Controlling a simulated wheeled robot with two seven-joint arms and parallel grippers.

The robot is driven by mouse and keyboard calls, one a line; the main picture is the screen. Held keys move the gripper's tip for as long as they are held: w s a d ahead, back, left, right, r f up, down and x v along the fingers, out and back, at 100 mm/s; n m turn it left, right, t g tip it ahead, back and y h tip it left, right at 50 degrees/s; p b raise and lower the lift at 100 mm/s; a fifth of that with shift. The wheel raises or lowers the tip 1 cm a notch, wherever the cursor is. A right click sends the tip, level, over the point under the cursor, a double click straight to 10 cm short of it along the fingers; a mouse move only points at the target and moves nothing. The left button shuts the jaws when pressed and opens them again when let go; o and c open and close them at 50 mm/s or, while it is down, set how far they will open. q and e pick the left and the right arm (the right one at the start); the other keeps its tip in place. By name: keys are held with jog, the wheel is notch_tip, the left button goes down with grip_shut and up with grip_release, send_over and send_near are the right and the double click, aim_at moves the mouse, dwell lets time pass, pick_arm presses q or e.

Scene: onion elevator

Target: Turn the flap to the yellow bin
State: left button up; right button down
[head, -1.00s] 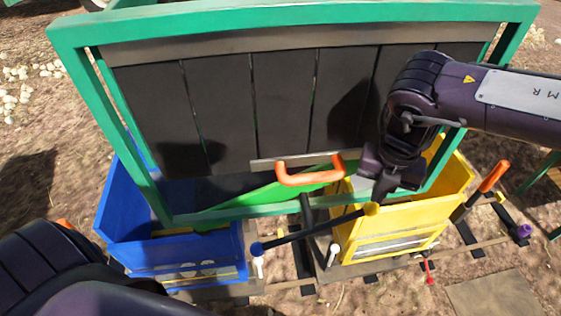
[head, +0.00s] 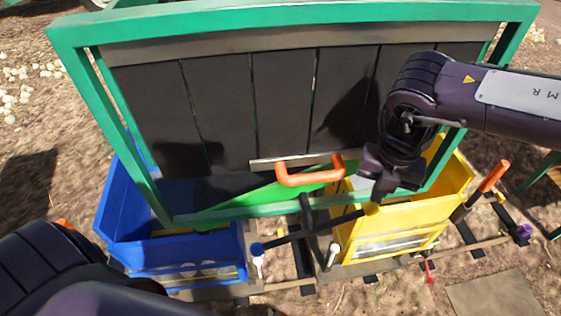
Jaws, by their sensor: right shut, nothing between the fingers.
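The yellow bin (head: 400,226) stands at the right under the green frame, and the blue bin (head: 180,258) stands at the left. A dark bar (head: 310,230) runs between them, with a blue knob at its left end and a yellow knob (head: 371,209) at its right end. A green sloped panel (head: 262,197), perhaps the flap, shows behind the frame's lower rail. My right gripper (head: 378,195) is shut just above the yellow knob; I cannot tell whether it touches. My left arm shows at the lower left, but its gripper is out of view.
The green frame (head: 300,16) with dark slats stands across the middle, with an orange handle (head: 310,179) at its lower centre. An orange-tipped lever (head: 494,176) stands right of the yellow bin. Rails and a red peg (head: 429,272) lie in front.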

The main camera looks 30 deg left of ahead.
aim_at(374, 205)
jog(key=shift+s+d+f+b, duration=0.1)
jog(key=shift+f+b, duration=1.1)
jog(key=shift+f, duration=0.75)
jog(key=shift+f+b, duration=0.5)
jog(key=shift+f, duration=0.3)
notch_tip(374, 205, down, 6)
jog(key=b, duration=0.4)
jog(key=s+d+r+p, duration=0.2)
jog(key=s+r+p, duration=0.2)
jog(key=r, duration=0.1)
jog(key=shift+d+p, duration=0.35)
jog(key=shift+d, duration=0.05)
